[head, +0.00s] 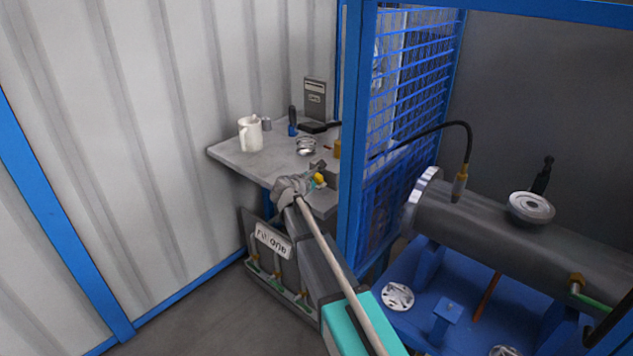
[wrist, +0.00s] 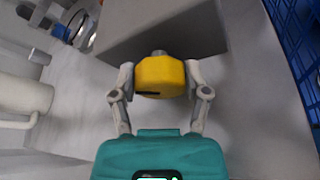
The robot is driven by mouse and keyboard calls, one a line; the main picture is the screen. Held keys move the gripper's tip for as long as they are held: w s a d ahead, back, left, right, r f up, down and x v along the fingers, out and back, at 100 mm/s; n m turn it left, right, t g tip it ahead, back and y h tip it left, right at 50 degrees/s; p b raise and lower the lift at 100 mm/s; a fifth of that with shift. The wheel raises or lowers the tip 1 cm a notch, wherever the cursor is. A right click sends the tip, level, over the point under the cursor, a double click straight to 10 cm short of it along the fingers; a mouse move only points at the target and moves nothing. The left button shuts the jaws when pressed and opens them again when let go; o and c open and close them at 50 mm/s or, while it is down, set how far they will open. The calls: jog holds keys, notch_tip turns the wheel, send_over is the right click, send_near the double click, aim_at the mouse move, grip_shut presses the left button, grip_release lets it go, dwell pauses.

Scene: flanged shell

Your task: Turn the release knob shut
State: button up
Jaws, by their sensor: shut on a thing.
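The yellow release knob (wrist: 160,77) sits on a short metal stem at the face of a grey block (wrist: 160,30). My gripper (wrist: 160,85) has one finger on each side of the knob and is shut on it. A dark slot shows on the knob's lower edge.
A white jug (head: 250,134), a blue-based dark-handled tool (head: 292,122) and a metal ring part (head: 306,146) stand on the table. A blue mesh fence (head: 415,100) and post rise close on the right. A grey cylindrical shell (head: 480,222) lies beyond on a blue stand.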

jog(key=m+b, duration=0.1)
jog(key=m+t, duration=0.1)
jog(key=m, duration=0.1)
jog(key=shift+s+d+f+t+y+b, duration=0.1)
jog(key=shift+f+t+y+b, duration=0.05)
jog(key=shift+t+y+b, duration=0.2)
jog(key=shift+m, duration=0.3)
jog(key=o, duration=1.1)
jog(key=shift+o, duration=0.2)
